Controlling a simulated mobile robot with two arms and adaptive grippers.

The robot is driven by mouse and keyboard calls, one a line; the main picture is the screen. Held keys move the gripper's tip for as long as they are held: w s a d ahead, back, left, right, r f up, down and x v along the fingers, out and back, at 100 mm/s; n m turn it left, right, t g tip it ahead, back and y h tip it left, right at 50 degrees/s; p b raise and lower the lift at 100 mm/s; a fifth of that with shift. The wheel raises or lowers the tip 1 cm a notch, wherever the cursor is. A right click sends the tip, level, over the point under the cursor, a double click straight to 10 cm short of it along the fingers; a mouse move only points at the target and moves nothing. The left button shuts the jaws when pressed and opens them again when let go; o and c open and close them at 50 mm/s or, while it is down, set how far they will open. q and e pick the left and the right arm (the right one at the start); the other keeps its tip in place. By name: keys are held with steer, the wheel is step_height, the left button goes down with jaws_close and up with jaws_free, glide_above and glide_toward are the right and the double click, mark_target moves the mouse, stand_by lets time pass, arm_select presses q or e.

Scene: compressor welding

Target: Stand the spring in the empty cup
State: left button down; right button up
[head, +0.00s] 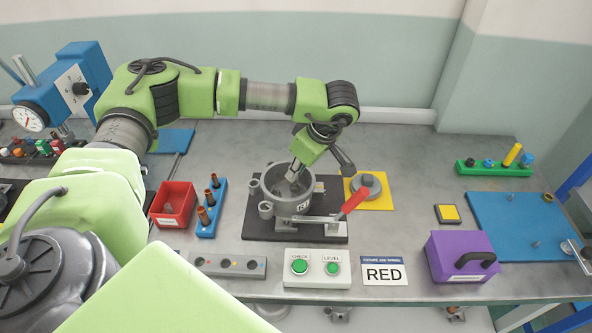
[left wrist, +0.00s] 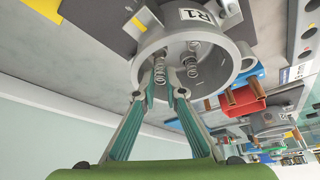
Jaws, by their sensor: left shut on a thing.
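A grey round housing (head: 292,205) with a label on its side stands on a dark base plate; in the left wrist view the housing (left wrist: 240,72) shows the label R1. My left gripper (head: 291,176) reaches down into its open top. In the left wrist view my left gripper (left wrist: 165,84) is shut on a coil spring (left wrist: 160,70) inside the housing. Another coil spring (left wrist: 191,67) stands just beside the held one, inside the same housing. The empty cup and the foot of the held spring cannot be made out. My right gripper is in neither view.
A red-handled clamp (head: 355,200) lies close in front of the housing. A yellow plate with a grey disc (head: 366,184) is to its right. A red bin (head: 173,203) and a blue peg rack (head: 211,210) stand left. A purple box (head: 460,257) sits front right.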

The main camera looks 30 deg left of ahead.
arm_select(q)
steer(key=shift+s+f+b, duration=0.1)
steer(key=shift+f+b, duration=1.05)
steer(key=shift+f, duration=0.15)
stand_by(0.6)
steer(key=c, duration=2)
jaws_free()
steer(key=shift+r, duration=0.15)
steer(key=shift+r, duration=0.1)
steer(key=shift+d+r, duration=0.1)
steer(key=shift+r, duration=0.2)
steer(key=v, duration=1.1)
steer(key=shift+s+d, duration=0.1)
